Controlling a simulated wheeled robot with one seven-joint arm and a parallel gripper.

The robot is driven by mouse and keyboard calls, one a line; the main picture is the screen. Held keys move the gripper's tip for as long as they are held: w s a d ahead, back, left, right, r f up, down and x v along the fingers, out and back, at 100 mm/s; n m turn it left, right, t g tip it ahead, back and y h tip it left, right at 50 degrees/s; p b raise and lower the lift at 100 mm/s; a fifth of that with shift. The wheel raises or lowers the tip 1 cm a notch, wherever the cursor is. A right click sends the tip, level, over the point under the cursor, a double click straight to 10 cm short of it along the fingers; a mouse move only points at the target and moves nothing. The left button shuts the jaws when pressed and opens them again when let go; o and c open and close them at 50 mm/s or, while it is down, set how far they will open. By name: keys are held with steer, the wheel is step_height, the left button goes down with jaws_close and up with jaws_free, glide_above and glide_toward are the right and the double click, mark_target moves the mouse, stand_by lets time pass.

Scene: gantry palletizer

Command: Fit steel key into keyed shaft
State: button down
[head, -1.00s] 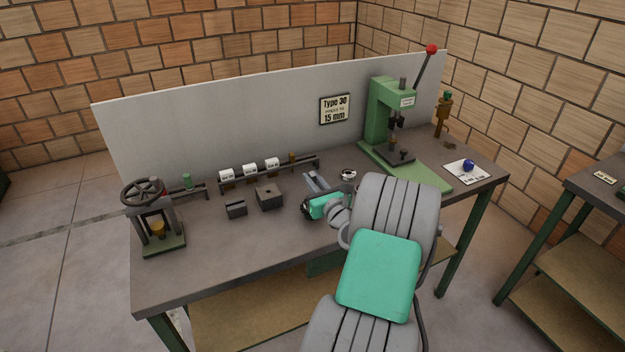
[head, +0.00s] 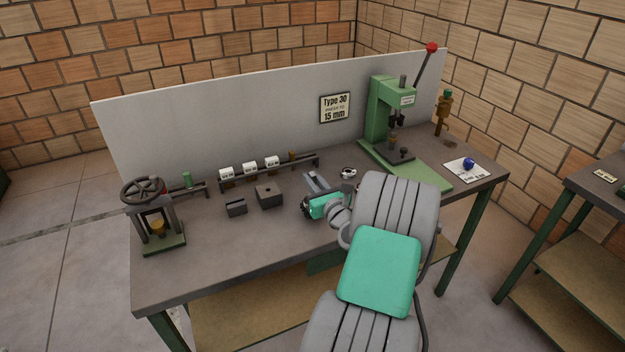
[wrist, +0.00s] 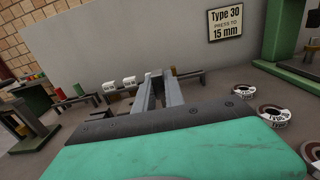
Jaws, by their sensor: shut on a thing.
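My gripper (head: 313,182) is over the middle of the bench, just right of the dark blocks. Its two pale fingers (wrist: 160,92) show in the wrist view, pointing toward the back panel. They are shut on a slim grey piece (wrist: 157,78), which looks like the steel key; it is small and mostly hidden between the fingers. I cannot make out the keyed shaft for certain. A larger dark block with a hole in its top (head: 269,195) and a smaller slotted dark block (head: 236,208) stand on the bench to the left of my gripper.
A green lever press (head: 385,115) stands at the back right. A handwheel press (head: 155,220) stands at the left end. A low rail with white-labelled parts (head: 250,170) runs along the back panel. Labelled rings (wrist: 270,115) lie right of my gripper. The front left bench is clear.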

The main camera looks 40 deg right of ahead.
steer(key=shift+f+b, duration=1.75)
steer(key=shift+f, duration=0.75)
steer(key=c, duration=1.3)
jaws_free()
steer(key=shift+r, duration=0.1)
steer(key=shift+c, duration=0.2)
steer(key=shift+s, duration=0.1)
steer(key=b+v, duration=0.1)
steer(key=v, duration=0.6)
steer(key=shift+s+a, duration=0.2)
steer(key=shift+s, duration=0.15)
